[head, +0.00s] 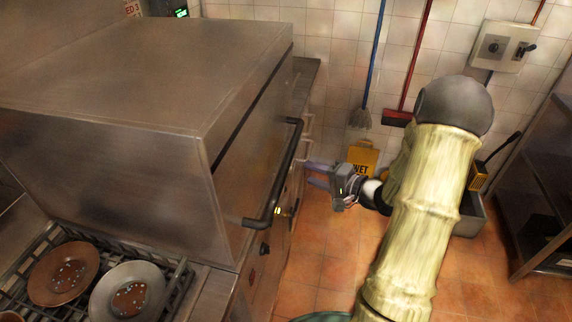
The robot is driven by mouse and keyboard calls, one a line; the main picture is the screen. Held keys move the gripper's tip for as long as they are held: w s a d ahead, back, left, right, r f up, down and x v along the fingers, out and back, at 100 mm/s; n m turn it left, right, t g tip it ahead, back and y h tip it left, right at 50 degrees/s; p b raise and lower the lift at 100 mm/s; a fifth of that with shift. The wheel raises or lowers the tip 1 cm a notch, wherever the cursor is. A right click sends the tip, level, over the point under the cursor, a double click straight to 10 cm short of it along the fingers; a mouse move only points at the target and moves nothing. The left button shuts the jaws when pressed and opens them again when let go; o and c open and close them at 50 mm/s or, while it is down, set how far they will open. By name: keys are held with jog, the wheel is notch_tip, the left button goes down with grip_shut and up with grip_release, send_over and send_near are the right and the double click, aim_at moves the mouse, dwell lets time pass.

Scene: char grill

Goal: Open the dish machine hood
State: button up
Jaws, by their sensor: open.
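The dish machine hood (150,70) is a large stainless steel box filling the left and middle of the head view. A dark bar handle (281,172) runs along its right-hand front face. The hood looks lowered, with a dark gap along its front edge. My gripper (309,174) is just right of the handle in the picture, its fingers pointing left toward it. The jaws are open and empty, one finger above the other. The fingertips look apart from the bar; the exact depth between them is unclear.
Two pans (64,273) with food sit on a grate at the lower left. A yellow wet-floor sign (361,157), a mop (363,117) and a red broom (398,117) stand by the tiled wall. A metal shelf (543,190) is at right.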

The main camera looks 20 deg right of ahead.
aim_at(286, 165)
jog(key=x, duration=1)
jog(key=shift+p, duration=0.3)
grip_shut()
